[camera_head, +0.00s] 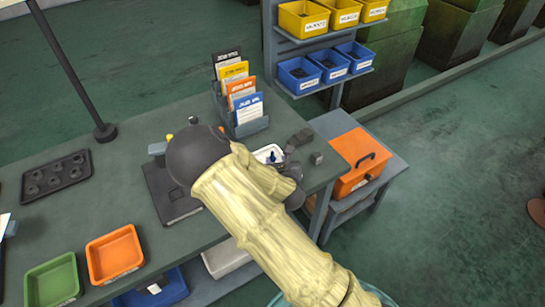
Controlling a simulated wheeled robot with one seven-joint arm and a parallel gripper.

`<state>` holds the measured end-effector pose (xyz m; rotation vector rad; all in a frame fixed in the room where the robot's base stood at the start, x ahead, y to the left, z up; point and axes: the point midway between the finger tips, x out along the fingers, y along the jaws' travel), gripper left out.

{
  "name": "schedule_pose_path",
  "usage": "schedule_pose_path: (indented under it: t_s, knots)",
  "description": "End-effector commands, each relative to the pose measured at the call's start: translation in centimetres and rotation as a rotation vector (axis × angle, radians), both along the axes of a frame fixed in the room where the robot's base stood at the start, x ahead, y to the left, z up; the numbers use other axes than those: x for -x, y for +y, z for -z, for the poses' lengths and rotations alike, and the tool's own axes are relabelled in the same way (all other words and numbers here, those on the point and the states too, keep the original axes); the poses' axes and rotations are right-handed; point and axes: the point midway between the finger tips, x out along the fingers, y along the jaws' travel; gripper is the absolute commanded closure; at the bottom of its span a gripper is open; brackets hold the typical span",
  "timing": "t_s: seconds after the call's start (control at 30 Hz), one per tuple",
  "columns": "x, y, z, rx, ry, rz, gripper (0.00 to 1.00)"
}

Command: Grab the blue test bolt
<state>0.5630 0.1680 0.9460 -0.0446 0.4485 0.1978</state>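A small blue piece (272,157), perhaps the blue test bolt, shows in a white tray (262,150) on the right part of the workbench. It is too small to make out its shape. My pale arm bends over the bench, and its far part lies right in front of the tray, hiding the tray's near side. My gripper's fingers cannot be made out clearly; small dark grey shapes show just right of the tray. Whether the gripper is open, or touches the blue piece, cannot be seen.
A rack of coloured cards (240,105) stands behind the tray. A grey cube (316,158) sits near the bench's right edge. An orange toolbox (360,160) stands on a side stand. Orange (114,255) and green (52,282) trays and a dark holed tray (57,176) lie left.

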Motion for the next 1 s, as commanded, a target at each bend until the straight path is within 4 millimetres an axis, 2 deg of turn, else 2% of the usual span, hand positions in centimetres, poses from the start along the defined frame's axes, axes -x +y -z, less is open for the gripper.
schedule_pose_path:
  t_s: [0.3,0.87,0.9,1.0]
  knots:
    - [-3.5,1.2,1.2,0.000,0.000,0.001,0.64]
    - [-3.8,1.3,1.5,0.000,0.000,0.000,0.64]
    - [-3.8,1.3,1.5,0.000,0.000,0.000,0.66]
    - [-3.8,1.3,1.5,0.000,0.000,0.000,0.86]
